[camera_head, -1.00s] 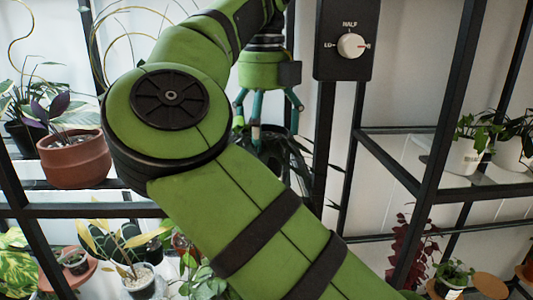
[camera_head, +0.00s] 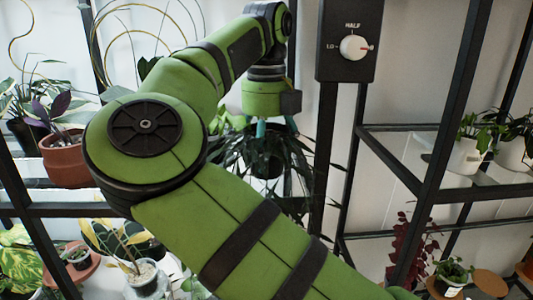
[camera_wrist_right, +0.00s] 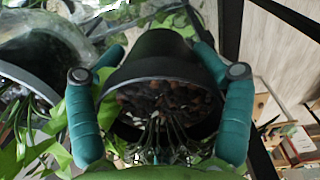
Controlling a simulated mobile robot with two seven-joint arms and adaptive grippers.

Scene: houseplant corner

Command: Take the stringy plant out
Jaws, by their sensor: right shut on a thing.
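The stringy plant (camera_head: 240,150) has long, thin dark leaves that spread and droop around its dark pot (camera_head: 265,163). My right gripper (camera_head: 267,130) is over it, its teal fingers partly hidden by leaves. In the right wrist view the black pot (camera_wrist_right: 160,62) sits between the two teal fingers of my right gripper (camera_wrist_right: 162,75), which is shut on it. The pot appears tilted in this view, with brown pebbly soil and thin stems at its opening. Whether the pot's base touches anything is hidden. My left gripper is not in view.
A terracotta pot (camera_head: 66,158) with a purple-leaved plant stands on the left shelf. A black control box (camera_head: 347,42) with a white knob and a dark post stand just right of the plant. White pots (camera_head: 466,157) stand on the right shelf. Another dark pot (camera_wrist_right: 40,62) is close by.

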